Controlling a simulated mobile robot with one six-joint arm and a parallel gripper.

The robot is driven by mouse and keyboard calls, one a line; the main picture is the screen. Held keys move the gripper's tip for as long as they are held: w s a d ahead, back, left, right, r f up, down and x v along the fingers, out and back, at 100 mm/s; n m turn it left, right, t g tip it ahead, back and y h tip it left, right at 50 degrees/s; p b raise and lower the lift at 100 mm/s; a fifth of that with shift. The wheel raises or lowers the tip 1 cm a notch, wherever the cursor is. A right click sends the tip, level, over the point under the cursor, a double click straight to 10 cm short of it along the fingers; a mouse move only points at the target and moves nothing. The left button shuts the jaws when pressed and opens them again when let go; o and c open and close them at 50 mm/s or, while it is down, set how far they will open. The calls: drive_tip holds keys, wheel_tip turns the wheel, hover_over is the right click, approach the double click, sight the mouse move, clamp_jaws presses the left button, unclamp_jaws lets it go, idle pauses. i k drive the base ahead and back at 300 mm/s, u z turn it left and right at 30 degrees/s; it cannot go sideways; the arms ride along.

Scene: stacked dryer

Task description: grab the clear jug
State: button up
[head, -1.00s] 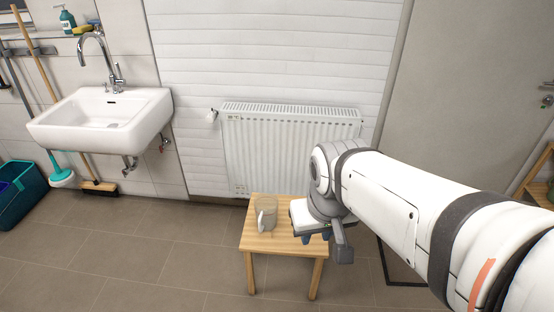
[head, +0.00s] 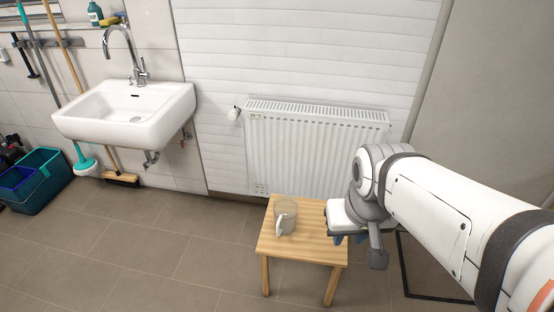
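The clear jug (head: 287,214) stands upright on a small wooden stool (head: 306,250), left of the stool top's middle. It is see-through, and a pale handle shows on its front left side. My gripper (head: 350,238) is at the right edge of the stool, to the right of the jug and apart from it. My arm comes in from the right. The wrist hides most of the fingers, so I cannot see whether they are open or shut.
A white radiator (head: 318,150) is on the wall behind the stool. A white sink (head: 128,112) hangs on the left wall, with a broom (head: 120,179) and a teal bin (head: 38,180) below. The floor (head: 150,250) left of the stool is clear.

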sight(286, 207)
drive_tip(key=i, duration=0.9)
